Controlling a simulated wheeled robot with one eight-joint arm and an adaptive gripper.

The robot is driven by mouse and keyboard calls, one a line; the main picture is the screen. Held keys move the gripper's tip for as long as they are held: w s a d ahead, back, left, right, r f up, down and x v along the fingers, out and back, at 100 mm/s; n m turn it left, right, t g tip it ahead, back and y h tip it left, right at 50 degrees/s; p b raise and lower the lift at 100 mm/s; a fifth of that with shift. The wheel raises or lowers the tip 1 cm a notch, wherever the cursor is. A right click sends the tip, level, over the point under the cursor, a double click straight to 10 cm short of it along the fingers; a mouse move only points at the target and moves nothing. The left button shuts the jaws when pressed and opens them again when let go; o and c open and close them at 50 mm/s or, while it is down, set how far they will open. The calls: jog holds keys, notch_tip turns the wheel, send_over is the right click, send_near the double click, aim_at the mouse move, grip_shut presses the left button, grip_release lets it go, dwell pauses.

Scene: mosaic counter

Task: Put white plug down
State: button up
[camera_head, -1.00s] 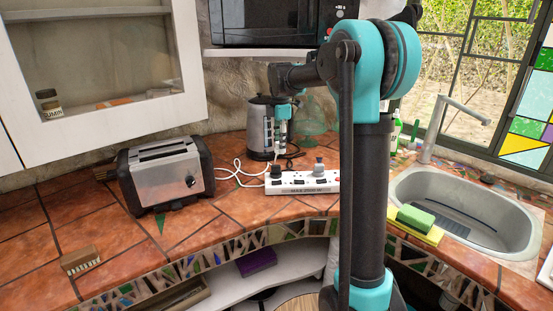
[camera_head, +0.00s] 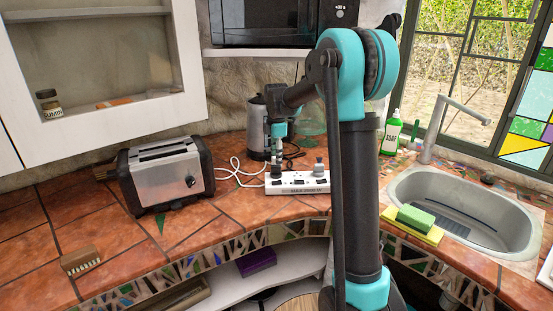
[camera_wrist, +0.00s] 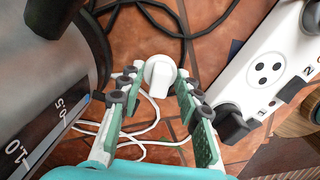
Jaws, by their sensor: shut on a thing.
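The white plug (camera_wrist: 160,74) sits between the fingertips of my gripper (camera_wrist: 159,77) in the wrist view, and the gripper is shut on it. A white cord runs over the tiles below it. In the head view my gripper (camera_head: 277,153) points down above the back of the counter, in front of the kettle and behind the left part of the power strip. The plug is too small to make out clearly there. I cannot tell whether it touches the counter.
The white power strip (camera_head: 312,187) lies just in front, with dark plugs on it; it also shows at right in the wrist view (camera_wrist: 240,85). The steel kettle (camera_head: 256,135) is close by. A toaster (camera_head: 165,174) stands left, a sink (camera_head: 405,190) right.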

jog(key=shift+f, duration=0.1)
jog(key=o, duration=1.1)
jog(key=shift+o, duration=0.2)
notch_tip(320, 180, up, 8)
jog(key=shift+f, duration=0.1)
